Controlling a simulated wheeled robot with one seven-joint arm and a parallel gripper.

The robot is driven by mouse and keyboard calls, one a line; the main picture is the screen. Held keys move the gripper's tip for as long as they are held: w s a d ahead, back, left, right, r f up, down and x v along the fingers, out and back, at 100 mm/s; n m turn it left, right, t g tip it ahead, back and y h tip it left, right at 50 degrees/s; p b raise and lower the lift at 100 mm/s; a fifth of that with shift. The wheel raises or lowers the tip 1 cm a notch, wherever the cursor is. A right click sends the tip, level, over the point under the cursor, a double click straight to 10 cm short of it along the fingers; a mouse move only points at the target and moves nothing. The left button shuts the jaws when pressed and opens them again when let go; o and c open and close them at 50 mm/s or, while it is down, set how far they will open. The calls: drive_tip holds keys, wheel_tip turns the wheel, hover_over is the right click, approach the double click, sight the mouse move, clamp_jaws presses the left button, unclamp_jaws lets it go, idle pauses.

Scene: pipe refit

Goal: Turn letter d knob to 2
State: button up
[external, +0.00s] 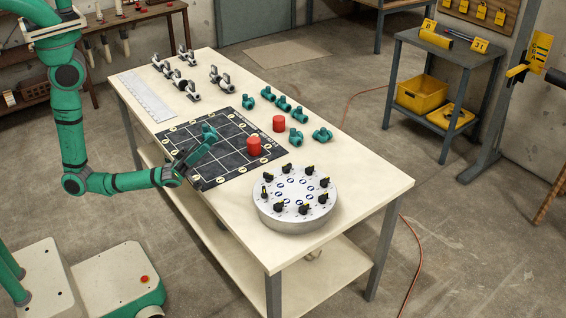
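A round silver drum (294,213) stands at the near end of the white workbench. Several black knobs with yellow pointers ring its top, including one at the front (303,209) and one at the right (325,183). Blue ring marks and small labels lie inside the circle of knobs. The letters and numbers are too small to read, so I cannot tell which knob is d or its setting. My gripper (199,148) is over the dark grid board, left of the drum and apart from it. Its fingers are too small to tell open or shut.
A teal fitting (209,133) shows at my gripper's tip; I cannot tell if it is held. The grid board (247,128) and red cylinders (254,147) (279,124) lie behind the drum. Teal fittings (322,135) and grey valves (187,57) stand farther back. The bench right of the drum is clear.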

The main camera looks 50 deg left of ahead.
drive_tip(key=s+d+r+m+g+y, duration=0.15)
drive_tip(key=s+d+m+g, duration=0.35)
drive_tip(key=d+m+g, duration=0.6)
drive_tip(key=s+d+r+m+g+y, duration=0.15)
drive_tip(key=s+d+m+g, duration=0.4)
drive_tip(key=g, duration=0.95)
drive_tip(key=s+d+f+m+g+y, duration=0.2)
drive_tip(key=s+d+m+g+y, duration=0.1)
drive_tip(key=s+m+g+y, duration=0.25)
drive_tip(key=t+y, duration=1.6)
drive_tip(key=t, duration=0.3)
hover_over(279, 203)
wheel_tip(279, 203, down, 2)
drive_tip(key=shift+m+h, duration=0.25)
drive_tip(key=shift+m, duration=0.05)
wheel_tip(279, 203, down, 11)
drive_tip(key=shift+r, duration=0.2)
